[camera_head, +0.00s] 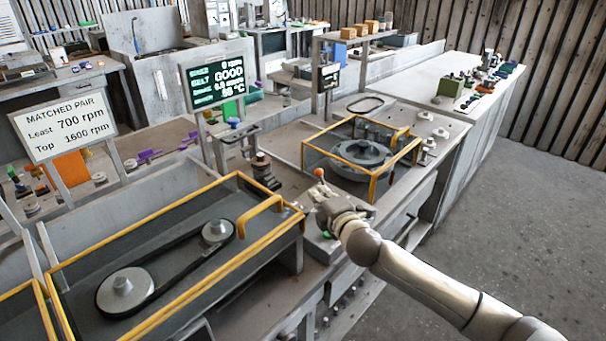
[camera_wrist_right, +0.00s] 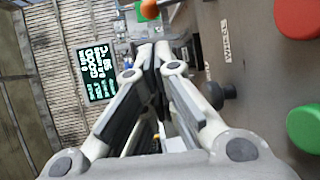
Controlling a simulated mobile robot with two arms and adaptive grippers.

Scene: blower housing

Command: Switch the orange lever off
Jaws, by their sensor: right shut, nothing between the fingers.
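The orange lever (camera_head: 319,172) stands on the grey bench between the two yellow-framed guards. Its round orange knob shows in the head view just above and beyond my right gripper (camera_head: 326,203). In the right wrist view the orange knob (camera_wrist_right: 150,9) is at the top edge, just past the shut fingertips (camera_wrist_right: 153,52). The right fingers are shut with nothing between them. I cannot tell whether the fingers touch the lever's shaft, as the gripper hides its lower part. My left gripper is not in view.
A belt-and-pulley guard (camera_head: 215,240) lies left and a wheel guard (camera_head: 381,182) right. A screen (camera_head: 217,82) shows "GOOD". A sign (camera_head: 64,124) reads "MATCHED PAIR". A red button (camera_wrist_right: 298,17) and a green button (camera_wrist_right: 305,128) sit right in the wrist view. The floor (camera_head: 530,230) is clear.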

